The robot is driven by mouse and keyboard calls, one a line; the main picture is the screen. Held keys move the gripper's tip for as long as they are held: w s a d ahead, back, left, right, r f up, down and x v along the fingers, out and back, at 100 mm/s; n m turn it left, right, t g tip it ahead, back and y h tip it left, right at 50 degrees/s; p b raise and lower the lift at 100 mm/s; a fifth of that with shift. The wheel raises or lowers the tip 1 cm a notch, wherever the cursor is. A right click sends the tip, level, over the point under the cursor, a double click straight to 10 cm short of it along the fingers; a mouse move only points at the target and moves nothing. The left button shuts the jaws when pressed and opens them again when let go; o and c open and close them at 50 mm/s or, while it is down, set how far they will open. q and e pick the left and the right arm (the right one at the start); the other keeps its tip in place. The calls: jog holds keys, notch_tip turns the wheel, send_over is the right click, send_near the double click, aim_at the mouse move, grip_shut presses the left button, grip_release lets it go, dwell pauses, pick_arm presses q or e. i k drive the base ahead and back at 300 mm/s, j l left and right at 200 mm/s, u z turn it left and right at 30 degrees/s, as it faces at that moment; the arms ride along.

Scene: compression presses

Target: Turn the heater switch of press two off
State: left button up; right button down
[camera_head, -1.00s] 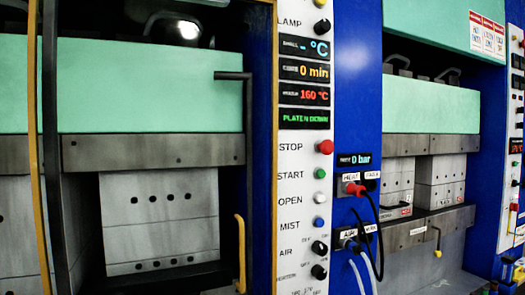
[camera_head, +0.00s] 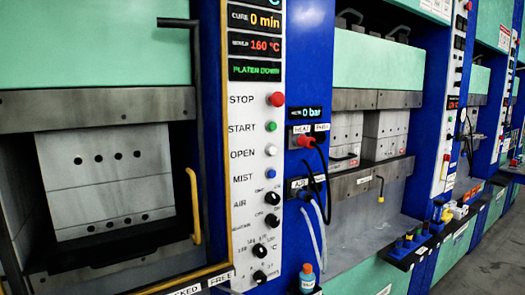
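A white control panel (camera_head: 245,130) stands left of centre, beside a press (camera_head: 95,110) with a green upper body. Its buttons and knobs run down the right side of the panel: STOP, START, OPEN, MIST, then black knobs. The black AIR knob (camera_head: 272,198) is above another black knob (camera_head: 272,220), whose small label looks like the heater one. I cannot read which way its pointer is turned. No press number is readable, so I cannot tell which press this is. Neither gripper is in view.
A yellow handle (camera_head: 193,205) sticks out left of the panel. Cables and hoses (camera_head: 318,185) hang from the blue column to its right. A bottle (camera_head: 307,278) stands at its foot. More presses line the right, with a tool ledge (camera_head: 408,248) in front. Grey floor (camera_head: 485,260) is clear at right.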

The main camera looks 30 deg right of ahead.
aim_at(271, 220)
jog(key=z, duration=0.95)
